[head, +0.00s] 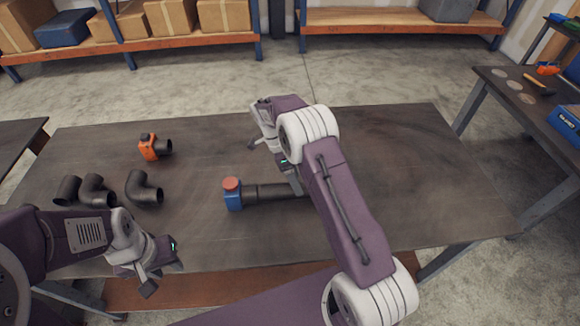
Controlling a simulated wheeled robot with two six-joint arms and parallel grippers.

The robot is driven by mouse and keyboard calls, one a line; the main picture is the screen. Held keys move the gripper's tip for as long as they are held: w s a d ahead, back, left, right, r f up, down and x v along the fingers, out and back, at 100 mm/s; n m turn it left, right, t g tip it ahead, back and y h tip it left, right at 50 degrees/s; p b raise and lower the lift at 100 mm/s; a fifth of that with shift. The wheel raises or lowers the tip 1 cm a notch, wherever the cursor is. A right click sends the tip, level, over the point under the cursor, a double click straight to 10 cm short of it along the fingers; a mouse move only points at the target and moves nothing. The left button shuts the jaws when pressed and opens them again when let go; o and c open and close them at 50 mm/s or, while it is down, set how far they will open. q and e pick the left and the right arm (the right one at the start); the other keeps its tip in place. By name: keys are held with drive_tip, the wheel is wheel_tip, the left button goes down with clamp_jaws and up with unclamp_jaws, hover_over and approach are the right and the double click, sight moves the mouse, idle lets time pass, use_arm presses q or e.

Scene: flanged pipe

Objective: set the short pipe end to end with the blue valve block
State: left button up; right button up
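The blue valve block (234,199) with a red round top lies on the table, left of the table's middle. A dark pipe (272,192) runs right from it, in line with it, and passes behind my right arm. A step in the dark pipe near the block may be where a stub and the short pipe meet; I cannot tell whether they touch. My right gripper (272,144) is above and behind the pipe, partly covered by its own arm. Its finger gap does not show clearly. My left gripper (160,279) is open and empty near the table's front edge, left of the block.
Black elbow pipes (144,189) lie at the left of the table (420,170), with an orange valve piece (149,147) behind them. The table's right side is clear. A side bench (490,80) with tools stands at the right, shelves (400,18) at the back.

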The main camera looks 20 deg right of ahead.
drive_tip(key=v, duration=0.8)
drive_tip(key=s+f+n+t+y, duration=0.1)
drive_tip(key=s+n+t, duration=0.1)
drive_tip(key=s+n, duration=0.8)
drive_tip(key=s+a+f+n+t+y, duration=0.1)
drive_tip(key=s+n+t+y, duration=0.1)
drive_tip(key=s+n, duration=0.8)
drive_tip(key=shift+f+t, duration=0.2)
drive_tip(key=shift+t, duration=0.3)
